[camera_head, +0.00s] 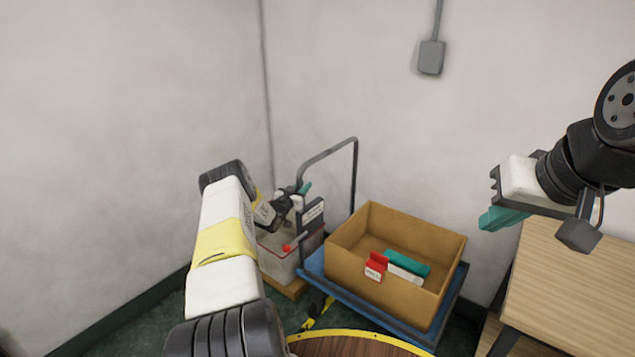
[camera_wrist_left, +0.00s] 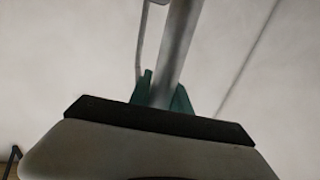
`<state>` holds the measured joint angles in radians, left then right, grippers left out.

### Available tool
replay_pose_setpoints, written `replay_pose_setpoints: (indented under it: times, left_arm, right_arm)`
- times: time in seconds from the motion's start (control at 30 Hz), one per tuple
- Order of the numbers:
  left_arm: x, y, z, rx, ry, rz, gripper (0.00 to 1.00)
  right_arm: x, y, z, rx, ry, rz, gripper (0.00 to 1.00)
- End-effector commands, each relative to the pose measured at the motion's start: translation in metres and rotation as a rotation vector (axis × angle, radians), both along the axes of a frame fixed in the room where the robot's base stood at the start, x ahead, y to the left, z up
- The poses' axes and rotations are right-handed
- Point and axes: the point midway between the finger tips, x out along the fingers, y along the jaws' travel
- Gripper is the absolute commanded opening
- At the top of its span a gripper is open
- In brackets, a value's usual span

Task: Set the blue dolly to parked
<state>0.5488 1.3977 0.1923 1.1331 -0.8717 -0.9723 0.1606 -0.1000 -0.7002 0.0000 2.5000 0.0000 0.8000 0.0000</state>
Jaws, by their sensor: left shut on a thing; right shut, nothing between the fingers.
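The blue dolly (camera_head: 312,262) stands on the floor near the wall, with a grey tubular handle (camera_head: 354,175) rising at its left end. An open cardboard box (camera_head: 345,262) sits on its deck. A dark sign plate (camera_head: 312,213) and a red-tipped part (camera_head: 293,243) show near the handle's left side. My left gripper (camera_head: 303,190) is shut on the handle's left upright; the left wrist view shows its teal fingers around the grey bar (camera_wrist_left: 178,50). My right gripper (camera_head: 497,219) is shut and empty, raised right of the box. The dolly's wheels are mostly hidden.
The box holds a red carton (camera_head: 375,267) and a teal and white packet (camera_head: 408,265). A grey bin (camera_head: 277,260) stands left of the dolly, close to the wall. A wooden table (camera_head: 570,285) is at right. Yellow-black tape (camera_head: 318,312) marks the green floor.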

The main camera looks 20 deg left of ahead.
Motion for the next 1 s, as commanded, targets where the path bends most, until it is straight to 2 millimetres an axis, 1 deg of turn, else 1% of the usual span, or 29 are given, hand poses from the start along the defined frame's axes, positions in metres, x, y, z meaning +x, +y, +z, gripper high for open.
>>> replay_pose_setpoints:
  times: [0.07, 0.1, 0.17, 0.2, 0.47, 0.57, 0.67, 0.9, 1.0]
  left_arm:
    - [0.002, -0.002, 0.002, -0.001, -0.003, -0.001, 0.00]
    - [0.002, -0.002, 0.003, -0.001, -0.003, -0.001, 0.29]
    - [0.002, -0.002, 0.002, -0.001, -0.003, -0.001, 0.41]
    - [0.002, -0.002, 0.002, -0.001, -0.003, -0.001, 0.45]
    - [0.001, -0.001, 0.001, 0.000, -0.002, -0.001, 0.45]
    - [-0.003, 0.000, 0.001, 0.000, -0.001, -0.001, 0.45]
    - [-0.014, 0.002, 0.001, -0.001, 0.000, 0.000, 0.45]
    - [-0.053, 0.010, 0.001, -0.001, 0.001, 0.001, 0.45]
    - [-0.065, 0.012, 0.001, 0.000, -0.001, -0.001, 0.45]
  right_arm:
    - [0.000, 0.000, 0.000, 0.000, 0.000, 0.000, 0.00]
    - [0.000, 0.000, 0.000, 0.000, 0.000, 0.000, 0.00]
    - [0.000, 0.000, 0.000, 0.000, 0.000, 0.000, 0.00]
    - [0.000, 0.000, 0.000, 0.000, 0.000, 0.000, 0.00]
    - [0.000, 0.000, 0.000, 0.000, 0.000, 0.000, 0.00]
    - [0.000, 0.000, 0.000, 0.000, 0.000, 0.000, 0.00]
    - [0.000, 0.000, 0.000, 0.000, 0.000, 0.000, 0.00]
    - [0.000, 0.000, 0.000, 0.000, 0.000, 0.000, 0.00]
    - [0.000, 0.000, 0.000, 0.000, 0.000, 0.000, 0.00]
